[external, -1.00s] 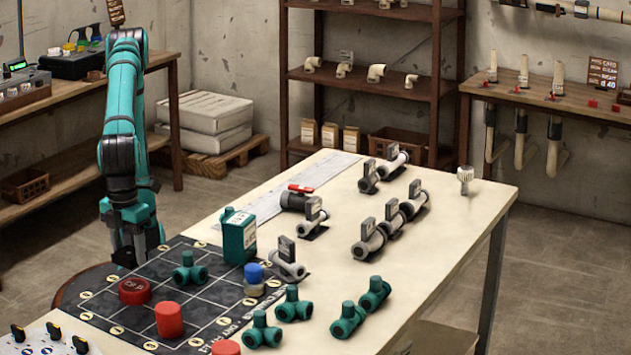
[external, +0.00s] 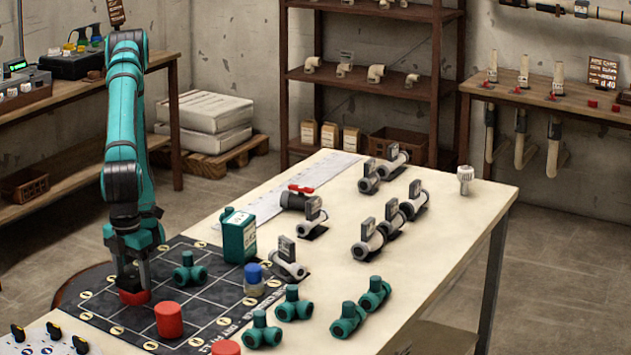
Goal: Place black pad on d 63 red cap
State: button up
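A flat, wide red cap (external: 133,298) lies on the black pad (external: 200,313), a dark gridded mat at the near left of the table. In the earlier frame its top carries pale writing, too small to read surely; my gripper now covers most of that top. My gripper (external: 132,284) points straight down at this cap, its fingers apart and reaching the cap. I cannot tell whether they grip it. A taller red cap (external: 169,320) stands on the pad to the right, and another red piece (external: 226,347) is partly cut off at the bottom edge.
A teal tee (external: 189,273), a teal canister (external: 239,236) and a blue-capped jar (external: 254,278) stand on or beside the pad. Several teal fittings (external: 294,304) and grey valves (external: 367,240) stand farther right. The table's right side (external: 440,260) is mostly clear.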

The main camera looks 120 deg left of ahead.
aim_at(132, 276)
jog(key=shift+o, duration=1.1)
notch_tip(132, 276, up, 12)
jog(key=shift+r, duration=0.15)
jog(key=w+a+r+n+t+h, duration=0.2)
jog(key=a+r+n+t, duration=0.2)
jog(key=a, duration=0.8)
jog(key=w+a+r+n+t+h, duration=0.2)
jog(key=a+r+n+t, duration=0.15)
jog(key=a, duration=0.85)
jog(key=s+a+r+n+t+y, duration=0.2)
jog(key=s+a+n+t, duration=0.3)
jog(key=a, duration=0.5)
jog(key=s+a+r+n+t+y, duration=0.2)
jog(key=s+a+n+t, duration=0.3)
jog(key=a, duration=0.5)
jog(key=shift+s+a+r, duration=0.25)
jog(key=shift+s+r, duration=0.4)
jog(key=shift+s, duration=0.5)
